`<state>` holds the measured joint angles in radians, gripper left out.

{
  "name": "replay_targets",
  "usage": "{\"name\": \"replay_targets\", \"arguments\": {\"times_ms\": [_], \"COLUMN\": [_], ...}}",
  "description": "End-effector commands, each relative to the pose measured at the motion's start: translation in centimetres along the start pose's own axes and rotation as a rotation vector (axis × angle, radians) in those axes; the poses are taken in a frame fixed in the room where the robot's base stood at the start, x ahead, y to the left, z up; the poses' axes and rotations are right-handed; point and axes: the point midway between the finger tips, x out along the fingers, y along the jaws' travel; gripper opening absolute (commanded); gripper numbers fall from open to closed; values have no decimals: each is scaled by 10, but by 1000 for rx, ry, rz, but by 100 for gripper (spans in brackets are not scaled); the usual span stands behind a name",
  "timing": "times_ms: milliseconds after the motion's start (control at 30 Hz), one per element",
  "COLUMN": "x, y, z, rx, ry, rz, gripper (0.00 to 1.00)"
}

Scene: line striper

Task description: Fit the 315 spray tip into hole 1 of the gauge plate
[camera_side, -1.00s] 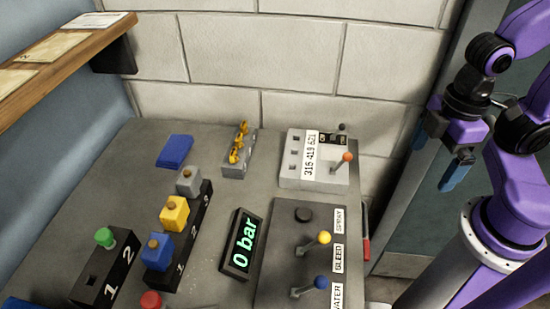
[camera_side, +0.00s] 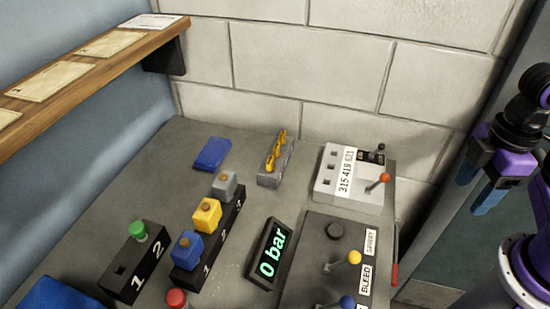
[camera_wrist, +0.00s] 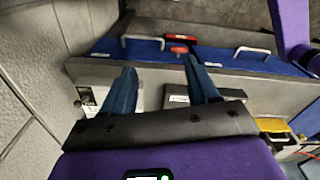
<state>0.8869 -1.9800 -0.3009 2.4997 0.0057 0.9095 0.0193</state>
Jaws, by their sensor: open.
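A grey rack (camera_side: 268,180) on the bench holds yellow spray-tip-like pieces (camera_side: 277,155); I cannot read which is 315. A pale box (camera_side: 350,196) to its right has square holes and a label reading 315 419 621. A black block (camera_side: 145,279) numbered 1 and 2 stands at the front left, with a square opening by 1 and a green piece by 2. I cannot tell for certain which is the gauge plate. My gripper (camera_side: 473,196) is open and empty, right of the bench; the wrist view shows its blue fingers (camera_wrist: 160,66) apart.
A black block (camera_side: 238,222) carries grey, yellow and blue cubes. A display (camera_side: 268,255) reads 0 bar. A panel with levers (camera_side: 354,258) is at the front right. A blue pad (camera_side: 213,153) lies at the back left. A wooden shelf (camera_side: 100,62) overhangs the left.

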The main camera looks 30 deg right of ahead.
Motion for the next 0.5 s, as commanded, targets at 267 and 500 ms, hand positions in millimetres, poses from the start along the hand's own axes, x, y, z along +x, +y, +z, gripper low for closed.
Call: {"name": "replay_targets", "arguments": {"times_ms": [267,500], "x": [2,5], "y": [16,36], "z": [-53,-113], "rx": [447,981], "ry": [48,93], "rz": [-52,-128], "gripper": [45,45]}}
